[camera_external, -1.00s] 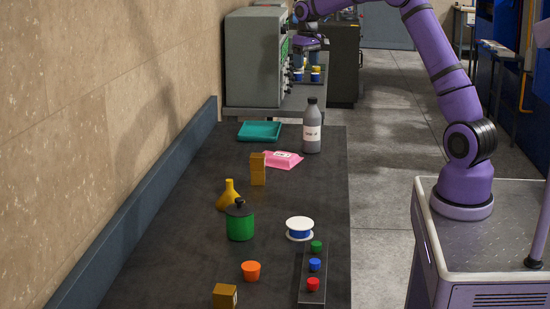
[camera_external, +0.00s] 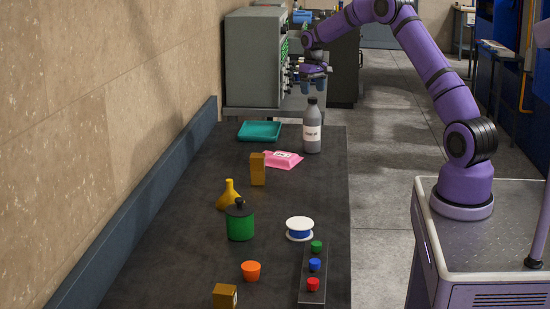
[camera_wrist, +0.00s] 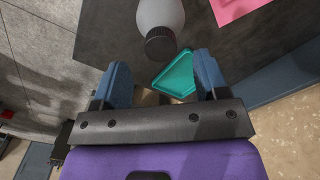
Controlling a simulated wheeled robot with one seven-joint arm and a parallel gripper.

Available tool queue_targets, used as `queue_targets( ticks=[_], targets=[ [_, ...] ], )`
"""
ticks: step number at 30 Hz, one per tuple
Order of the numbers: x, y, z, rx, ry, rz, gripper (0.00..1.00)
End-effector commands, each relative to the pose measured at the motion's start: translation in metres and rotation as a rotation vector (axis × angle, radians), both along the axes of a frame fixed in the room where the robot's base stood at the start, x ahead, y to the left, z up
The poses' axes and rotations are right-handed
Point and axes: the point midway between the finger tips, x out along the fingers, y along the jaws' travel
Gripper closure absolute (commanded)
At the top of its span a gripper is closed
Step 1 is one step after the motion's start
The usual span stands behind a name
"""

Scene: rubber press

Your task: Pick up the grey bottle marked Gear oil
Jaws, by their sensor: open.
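The grey bottle (camera_external: 312,134) with a black cap and a pale label stands upright near the far right corner of the dark table. The label's writing is too small to read surely. In the wrist view the bottle (camera_wrist: 160,12) shows at the top, its black cap toward me. My gripper (camera_external: 313,84) is above the bottle, a little beyond its cap in the outside view. In the wrist view my gripper (camera_wrist: 160,84) has its two blue fingers wide apart, with nothing between them. The cap lies just ahead of the fingertips, apart from them.
A teal tray (camera_external: 259,131) and a pink packet (camera_external: 283,159) lie left of the bottle. A brown box (camera_external: 258,169), a yellow funnel (camera_external: 229,195) and a green pot (camera_external: 240,223) stand nearer. A grey cabinet (camera_external: 254,60) stands beyond the table.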

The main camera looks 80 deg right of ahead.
Motion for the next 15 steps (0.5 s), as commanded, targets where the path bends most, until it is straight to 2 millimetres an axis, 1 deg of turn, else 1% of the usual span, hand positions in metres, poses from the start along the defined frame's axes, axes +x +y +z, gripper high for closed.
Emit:
queue_targets(
  ticks=[9,12,15],
  targets=[
    [-0.001,0.001,-0.042,0.001,0.000,0.000,0.33],
    [-0.001,0.001,-0.047,0.000,0.000,0.000,0.33],
    [-0.001,0.001,-0.047,-0.001,-0.001,0.000,0.33]
  ],
)
